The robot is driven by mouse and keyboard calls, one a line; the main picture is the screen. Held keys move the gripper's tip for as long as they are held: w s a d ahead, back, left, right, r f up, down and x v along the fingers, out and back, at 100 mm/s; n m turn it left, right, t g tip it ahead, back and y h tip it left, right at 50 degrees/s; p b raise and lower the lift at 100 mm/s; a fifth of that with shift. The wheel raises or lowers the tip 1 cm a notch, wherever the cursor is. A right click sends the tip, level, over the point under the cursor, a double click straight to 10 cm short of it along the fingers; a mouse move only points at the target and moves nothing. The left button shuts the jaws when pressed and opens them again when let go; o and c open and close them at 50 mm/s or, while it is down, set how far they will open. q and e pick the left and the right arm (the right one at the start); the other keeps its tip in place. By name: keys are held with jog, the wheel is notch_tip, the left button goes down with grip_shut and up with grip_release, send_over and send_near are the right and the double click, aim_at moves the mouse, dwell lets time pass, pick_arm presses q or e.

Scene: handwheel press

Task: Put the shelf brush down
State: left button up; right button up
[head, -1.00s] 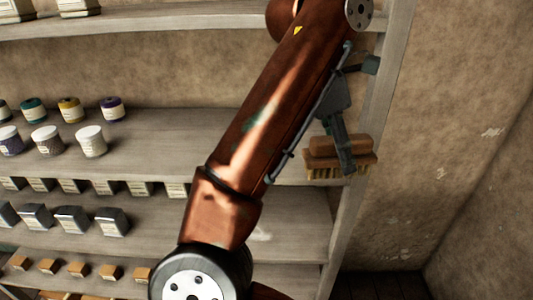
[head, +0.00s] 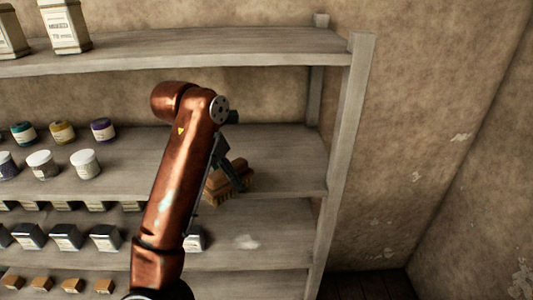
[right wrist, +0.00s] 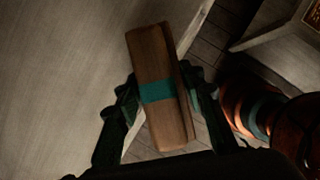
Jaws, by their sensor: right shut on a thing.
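The shelf brush (head: 216,187) has a brown wooden back, and a teal band crosses it in the right wrist view (right wrist: 156,93). My right gripper (head: 229,174) is shut on it, with one dark finger on each side in the right wrist view. In the head view the brush is at the front of the middle shelf board (head: 285,165), right of the jars. I cannot tell whether it touches the board. My arm hides part of the shelf left of it. My left gripper is not in view.
Several jars (head: 84,163) stand on the left of the middle board. Labelled boxes (head: 66,27) stand on the top board (head: 200,47). The shelf's right post (head: 345,150) is right of the brush. The middle board's right end is bare. A pale patch (head: 246,242) marks the board below.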

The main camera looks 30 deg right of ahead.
jog(key=p, duration=0.1)
jog(key=d+p, duration=0.2)
jog(key=p, duration=0.1)
jog(key=shift+w+r, duration=0.25)
jog(key=shift+r, duration=0.1)
send_near(272, 168)
jog(key=a+f, duration=0.2)
jog(key=shift+a+f, duration=0.2)
jog(key=shift+f, duration=0.2)
jog(key=shift+d+r, duration=0.15)
jog(key=shift+d, duration=0.2)
jog(key=d, duration=0.1)
jog(key=d+f, duration=0.1)
jog(key=w+d, duration=0.1)
jog(key=shift+d+f, duration=0.15)
jog(key=shift+d, duration=0.2)
jog(key=shift+s+f, duration=0.1)
jog(key=shift+f, duration=0.15)
jog(key=shift+a+r, duration=0.1)
jog(key=shift+a, duration=0.05)
jog(key=shift+f+b, duration=0.2)
jog(key=shift+b, duration=0.1)
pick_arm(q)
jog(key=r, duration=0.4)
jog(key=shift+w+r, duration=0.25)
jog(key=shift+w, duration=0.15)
pick_arm(e)
jog(key=o, duration=1.4)
